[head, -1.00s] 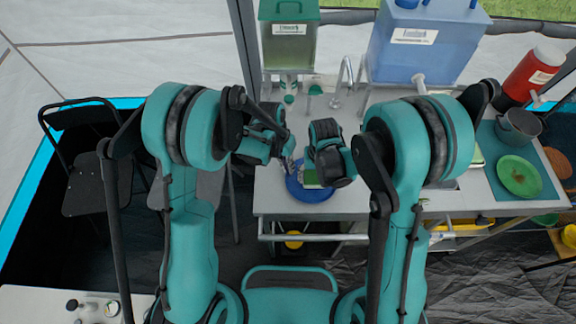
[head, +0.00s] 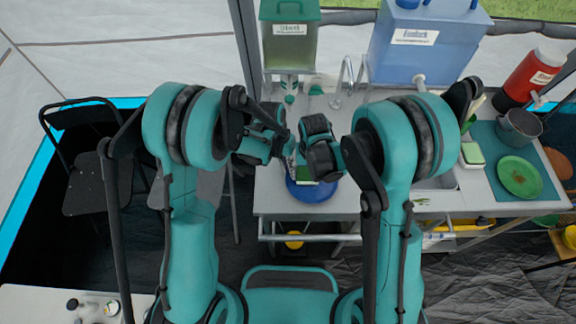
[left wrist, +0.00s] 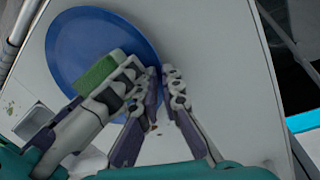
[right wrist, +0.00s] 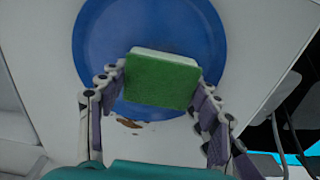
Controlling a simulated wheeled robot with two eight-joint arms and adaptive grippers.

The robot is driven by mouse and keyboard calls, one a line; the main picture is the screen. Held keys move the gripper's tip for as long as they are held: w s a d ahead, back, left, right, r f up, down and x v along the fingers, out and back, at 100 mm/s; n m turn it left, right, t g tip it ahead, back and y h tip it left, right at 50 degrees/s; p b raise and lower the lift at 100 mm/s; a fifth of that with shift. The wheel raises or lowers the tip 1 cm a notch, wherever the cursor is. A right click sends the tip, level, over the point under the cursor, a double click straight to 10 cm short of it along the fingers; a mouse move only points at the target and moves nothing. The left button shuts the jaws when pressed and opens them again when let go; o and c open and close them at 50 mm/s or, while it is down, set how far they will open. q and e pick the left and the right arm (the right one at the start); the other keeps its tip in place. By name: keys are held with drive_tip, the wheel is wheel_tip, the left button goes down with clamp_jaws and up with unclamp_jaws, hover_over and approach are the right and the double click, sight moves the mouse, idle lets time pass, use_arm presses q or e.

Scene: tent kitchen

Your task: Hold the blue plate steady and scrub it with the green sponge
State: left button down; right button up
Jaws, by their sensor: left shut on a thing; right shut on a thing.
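The blue plate (head: 322,193) lies on the counter near its front edge, and its round face fills much of the left wrist view (left wrist: 85,35) and right wrist view (right wrist: 208,30). My left gripper (left wrist: 165,72) is shut on the plate's rim; in the head view it is at the plate's back left (head: 288,158). The green sponge (right wrist: 162,80), with a pale underside, is between the fingers of my right gripper (right wrist: 160,78), which is shut on it over the plate. The sponge also shows in the left wrist view (left wrist: 97,75). Contact between sponge and plate is hard to tell.
To the right are a green plate (head: 520,176), a pot (head: 518,127) and a red dispenser (head: 530,78). My two grippers are close together.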

use_arm(q)
drive_tip(key=shift+d, duration=0.1)
use_arm(e)
drive_tip(key=shift+s+d, duration=0.4)
drive_tip(key=shift+d, duration=0.45)
drive_tip(key=shift+o, duration=0.2)
drive_tip(key=shift+s+d+f, duration=0.1)
drive_tip(key=shift+s+d, duration=0.35)
drive_tip(key=shift+d, duration=0.3)
drive_tip(key=shift+r, duration=3.05)
drive_tip(key=shift+c, duration=0.2)
